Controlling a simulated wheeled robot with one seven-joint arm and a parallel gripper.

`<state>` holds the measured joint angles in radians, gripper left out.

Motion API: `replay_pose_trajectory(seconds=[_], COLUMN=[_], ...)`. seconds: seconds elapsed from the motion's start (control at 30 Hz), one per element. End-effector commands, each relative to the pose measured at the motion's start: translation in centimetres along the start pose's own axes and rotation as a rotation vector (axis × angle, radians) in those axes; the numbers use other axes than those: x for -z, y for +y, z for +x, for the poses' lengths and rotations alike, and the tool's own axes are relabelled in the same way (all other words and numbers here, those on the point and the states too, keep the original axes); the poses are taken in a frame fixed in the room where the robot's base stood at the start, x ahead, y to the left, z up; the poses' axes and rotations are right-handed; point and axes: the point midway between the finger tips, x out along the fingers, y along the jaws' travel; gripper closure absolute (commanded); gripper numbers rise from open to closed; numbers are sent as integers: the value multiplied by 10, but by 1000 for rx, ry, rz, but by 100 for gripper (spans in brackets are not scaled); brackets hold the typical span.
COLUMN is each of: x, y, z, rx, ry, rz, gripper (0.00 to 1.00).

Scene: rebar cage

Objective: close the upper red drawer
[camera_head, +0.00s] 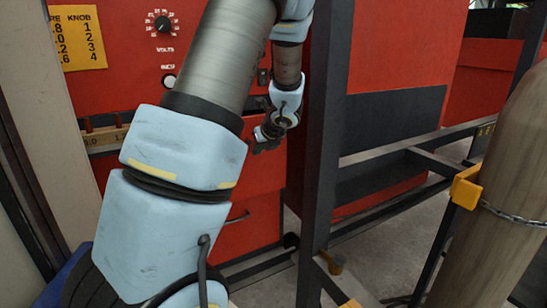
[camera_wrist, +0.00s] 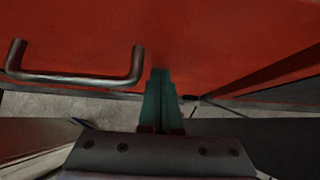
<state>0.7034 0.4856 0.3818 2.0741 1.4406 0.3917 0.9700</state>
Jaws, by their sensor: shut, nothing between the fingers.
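The red drawer front (camera_wrist: 200,40) fills the top of the wrist view, with a dark bar handle (camera_wrist: 75,78) at left. My gripper (camera_wrist: 160,75) is shut and empty. Its teal fingertips point at the red face, right of the handle, and look very close to it or touching; contact is hard to tell. In the head view, my gripper (camera_head: 262,143) is at a red drawer front (camera_head: 264,172) on the red cabinet. My arm hides much of that front, and how far it stands open is unclear. A lower red front with a handle (camera_head: 238,218) shows below.
A dark upright post (camera_head: 325,130) stands just right of my gripper, with rails running right. A large brown cylinder (camera_head: 495,210) with a chain and yellow bracket (camera_head: 466,187) stands at right. A knob panel (camera_head: 163,25) is above left. Grey floor shows between the rails.

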Motion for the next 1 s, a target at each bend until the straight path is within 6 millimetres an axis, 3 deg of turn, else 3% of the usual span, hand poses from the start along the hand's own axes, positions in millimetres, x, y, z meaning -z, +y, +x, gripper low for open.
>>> replay_pose_trajectory(seconds=[0.1,0.33,1.0], x=[-16,-30,-35], y=[2,1,-1], z=[13,28,31], rx=[-3,-1,-2], ry=[-1,-1,-6], rz=[-1,-1,-1], gripper=[100,100,100])
